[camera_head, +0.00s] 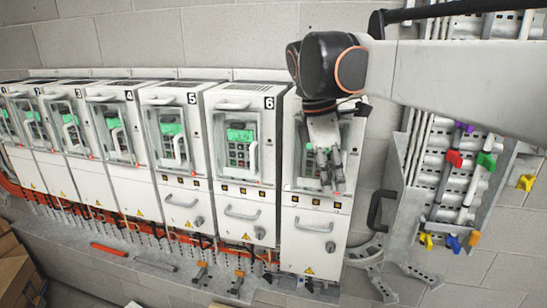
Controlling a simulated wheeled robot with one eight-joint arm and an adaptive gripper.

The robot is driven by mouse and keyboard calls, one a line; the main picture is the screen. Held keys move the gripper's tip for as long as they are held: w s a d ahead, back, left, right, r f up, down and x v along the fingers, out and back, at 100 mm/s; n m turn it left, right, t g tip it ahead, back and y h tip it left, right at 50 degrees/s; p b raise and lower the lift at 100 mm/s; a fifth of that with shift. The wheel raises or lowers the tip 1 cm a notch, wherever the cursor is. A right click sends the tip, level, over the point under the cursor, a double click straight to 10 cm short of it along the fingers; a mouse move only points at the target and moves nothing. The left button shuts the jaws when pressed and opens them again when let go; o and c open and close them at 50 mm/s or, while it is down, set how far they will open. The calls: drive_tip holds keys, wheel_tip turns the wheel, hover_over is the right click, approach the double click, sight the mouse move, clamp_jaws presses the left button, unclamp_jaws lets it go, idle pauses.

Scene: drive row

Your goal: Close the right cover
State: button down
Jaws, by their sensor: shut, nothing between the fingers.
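A row of white drive units stands along the wall, each with a clear framed cover over a green-lit panel. The rightmost unit (314,238) is the one my gripper (332,184) is at. My gripper points down in front of that unit's cover (352,135), with its fingers together and empty. My gripper and wrist hide most of this cover and the panel behind it. I cannot tell whether the cover stands slightly open or lies flat, or whether the fingers touch it. The unit numbered 6 (262,192) stands just left, its cover handle (253,157) showing.
My arm comes in from the upper right. A metal rack (455,185) with coloured clips stands at the right, close to a black handle (377,208). Orange cables (60,205) and a ledge (150,268) run below the units. Cardboard boxes (15,270) are at lower left.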

drive_tip(key=s+d+f+p, duration=0.1)
drive_tip(key=d+f+p, duration=0.1)
drive_tip(key=d+f, duration=0.2)
drive_tip(key=shift+d+f, duration=0.4)
drive_tip(key=shift+d, duration=0.1)
drive_tip(key=shift+s+d, duration=0.1)
drive_tip(key=shift+s, duration=0.1)
